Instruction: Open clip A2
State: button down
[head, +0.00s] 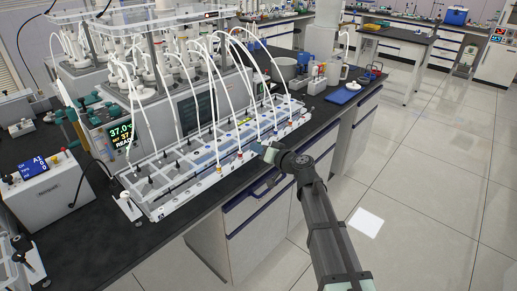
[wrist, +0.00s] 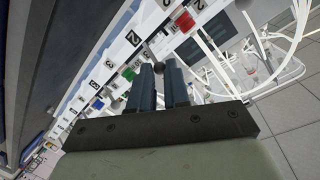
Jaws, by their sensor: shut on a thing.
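My gripper (wrist: 157,68) is in the wrist view, its two dark blue fingers close together with a dark round knob (wrist: 156,69) of a clip at their tips. The knob is near a white label with "2" (wrist: 133,38). Whether this is clip A2 cannot be read for certain. In the head view my gripper (head: 264,150) reaches the front edge of the long white clip rack (head: 150,207), toward its right half; the fingertips are too small to make out there. A green clip (wrist: 128,74) and a red clip (wrist: 186,22) sit to either side.
White tubes (head: 210,95) arch from the reactors down into the rack, close behind my gripper. A blue mat (head: 343,96) lies on the bench at right. The floor in front is open.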

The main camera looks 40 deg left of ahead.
dwell(0.3)
jog(key=c, duration=1.1)
grip_release()
jog(key=shift+d, duration=0.1)
jog(key=s+d+r, duration=0.1)
jog(key=d+r, duration=0.1)
jog(key=d, duration=1.1)
jog(key=shift+d, duration=0.2)
jog(key=shift+r, duration=0.1)
